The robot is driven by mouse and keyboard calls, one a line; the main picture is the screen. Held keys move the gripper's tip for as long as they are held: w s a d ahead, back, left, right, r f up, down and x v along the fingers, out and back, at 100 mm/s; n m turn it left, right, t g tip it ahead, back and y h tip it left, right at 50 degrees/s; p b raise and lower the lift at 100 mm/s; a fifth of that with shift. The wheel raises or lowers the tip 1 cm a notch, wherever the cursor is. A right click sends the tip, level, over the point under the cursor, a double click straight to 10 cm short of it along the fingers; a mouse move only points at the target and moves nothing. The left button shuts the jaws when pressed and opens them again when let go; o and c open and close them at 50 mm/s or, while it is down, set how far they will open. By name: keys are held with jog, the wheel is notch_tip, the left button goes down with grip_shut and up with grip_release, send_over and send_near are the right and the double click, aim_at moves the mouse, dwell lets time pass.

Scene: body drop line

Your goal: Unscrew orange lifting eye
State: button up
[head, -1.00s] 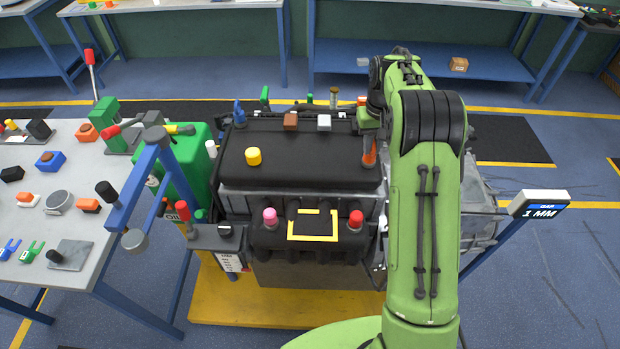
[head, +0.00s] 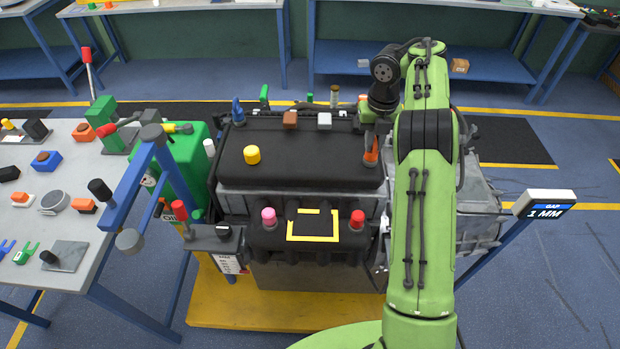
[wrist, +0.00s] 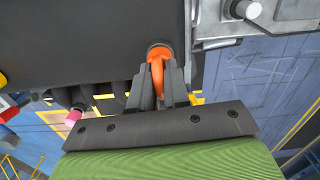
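The orange lifting eye (head: 371,158) stands at the right end of the black engine cover (head: 300,155). It also shows in the wrist view (wrist: 157,76), upright between the two dark fingers, its base on a dark round seat beside the cover's edge. My gripper (head: 371,140) points down over the eye. In the wrist view my gripper (wrist: 158,88) has its fingers close against both sides of the eye, with no clear gap, and looks shut on it. The thread under the eye is hidden.
Pink (head: 268,217) and red (head: 357,219) knobs stand at the front. A gap display (head: 545,204) stands right. A cluttered bench (head: 70,225) is at left.

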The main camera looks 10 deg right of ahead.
jog(key=o, duration=0.4)
jog(key=shift+s+f, duration=0.2)
jog(key=shift+f, duration=0.3)
jog(key=shift+o, duration=0.5)
jog(key=shift+d, duration=0.15)
jog(key=shift+a, duration=0.2)
notch_tip(320, 180, up, 17)
jog(key=p, duration=0.8)
jog(key=shift+d, duration=0.25)
